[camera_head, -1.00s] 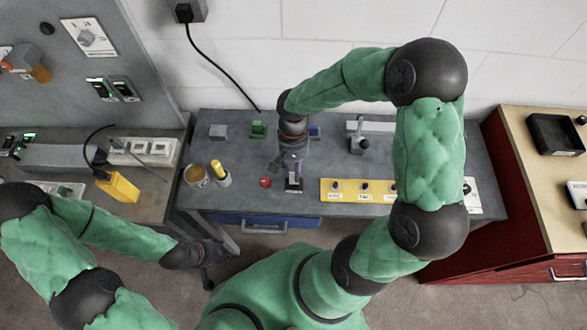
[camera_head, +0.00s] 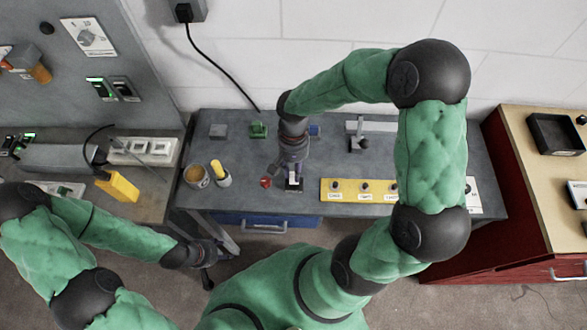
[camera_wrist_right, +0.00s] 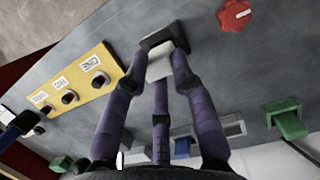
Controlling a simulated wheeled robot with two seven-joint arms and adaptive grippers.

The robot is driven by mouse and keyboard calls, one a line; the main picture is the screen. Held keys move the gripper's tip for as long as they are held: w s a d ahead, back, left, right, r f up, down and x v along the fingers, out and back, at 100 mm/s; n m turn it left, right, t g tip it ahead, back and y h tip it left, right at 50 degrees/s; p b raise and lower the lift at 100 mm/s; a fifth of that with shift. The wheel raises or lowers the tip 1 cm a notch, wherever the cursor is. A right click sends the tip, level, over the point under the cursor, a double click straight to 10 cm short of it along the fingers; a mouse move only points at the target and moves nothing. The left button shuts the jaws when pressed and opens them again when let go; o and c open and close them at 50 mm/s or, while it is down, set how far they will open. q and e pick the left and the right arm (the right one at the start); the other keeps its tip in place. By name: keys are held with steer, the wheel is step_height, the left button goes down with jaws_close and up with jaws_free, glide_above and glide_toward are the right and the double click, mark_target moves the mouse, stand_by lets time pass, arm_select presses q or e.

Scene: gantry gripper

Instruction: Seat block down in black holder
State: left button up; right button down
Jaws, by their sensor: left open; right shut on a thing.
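My right gripper (camera_head: 292,172) points down over the dark grey table and is shut on a pale grey block (camera_wrist_right: 160,64), seen between its fingers in the right wrist view. The black holder (camera_head: 293,185) lies right at the fingertips in the head view. In the right wrist view the black holder (camera_wrist_right: 166,36) shows just beyond the block, partly covered by fingers and block. I cannot tell how far the block is inside it. My left gripper (camera_head: 207,270) is open and empty, low on the left, in front of the table and away from the holder.
A red knob (camera_head: 265,182) sits just left of the holder, and a yellow panel (camera_head: 345,196) with knobs just right. A green block (camera_head: 258,130) and a grey block (camera_head: 218,131) stand behind. A cup (camera_head: 196,176) and a yellow-topped item (camera_head: 219,172) stand at the left.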

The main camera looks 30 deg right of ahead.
steer(key=shift+w+b+x, duration=0.15)
steer(key=shift+b+x, duration=0.35)
steer(key=shift+x, duration=0.2)
steer(key=shift+w+b+x, duration=0.15)
steer(key=shift+b+x, duration=0.35)
steer(key=shift+x, duration=0.2)
stand_by(0.4)
steer(key=c, duration=1)
jaws_free()
steer(key=shift+d, duration=0.15)
steer(key=shift+o, duration=0.2)
steer(key=v, duration=1.2)
